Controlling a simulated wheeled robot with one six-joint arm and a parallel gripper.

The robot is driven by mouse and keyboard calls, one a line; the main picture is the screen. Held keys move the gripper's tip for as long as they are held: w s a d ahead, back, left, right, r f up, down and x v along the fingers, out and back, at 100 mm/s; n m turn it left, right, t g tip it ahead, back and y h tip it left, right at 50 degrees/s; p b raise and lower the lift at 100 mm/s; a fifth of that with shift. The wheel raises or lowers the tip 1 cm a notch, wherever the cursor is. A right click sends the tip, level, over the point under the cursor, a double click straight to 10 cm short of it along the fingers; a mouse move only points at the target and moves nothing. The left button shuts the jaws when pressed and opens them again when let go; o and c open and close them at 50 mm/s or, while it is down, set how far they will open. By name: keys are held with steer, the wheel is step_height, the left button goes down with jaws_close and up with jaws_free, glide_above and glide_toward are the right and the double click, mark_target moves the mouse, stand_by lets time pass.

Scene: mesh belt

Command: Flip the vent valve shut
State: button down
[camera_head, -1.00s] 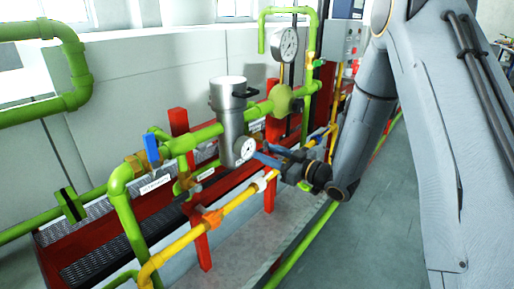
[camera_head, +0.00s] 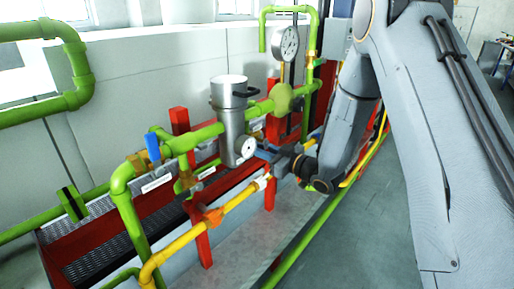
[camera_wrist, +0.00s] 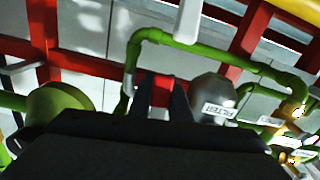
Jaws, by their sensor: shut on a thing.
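My gripper (camera_wrist: 163,92) shows in the wrist view with its two dark fingers closed on a small red piece (camera_wrist: 163,84), which looks like the vent valve's handle. In the head view my gripper (camera_head: 266,154) is beside the grey canister, just right of its round gauge (camera_head: 245,147). Its fingertips and the held piece are hidden or too small to tell there. The valve's body is not clearly seen in either view.
The grey canister (camera_head: 229,108) sits on the green pipe (camera_head: 195,138), and a blue-handled valve (camera_head: 152,148) is further left. A yellow pipe (camera_head: 238,201) runs below, over a red frame (camera_head: 202,248). A larger gauge (camera_head: 287,44) stands behind. Open floor (camera_head: 375,240) lies to the right.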

steer(key=shift+s+a+m, duration=0.1)
steer(key=shift+s+m, duration=0.05)
steer(key=shift+m, duration=0.65)
steer(key=c, duration=1.6)
jaws_free()
steer(key=shift+c, duration=0.2)
steer(key=v, duration=0.7)
steer(key=shift+s+d, duration=0.3)
steer(key=shift+d, duration=0.1)
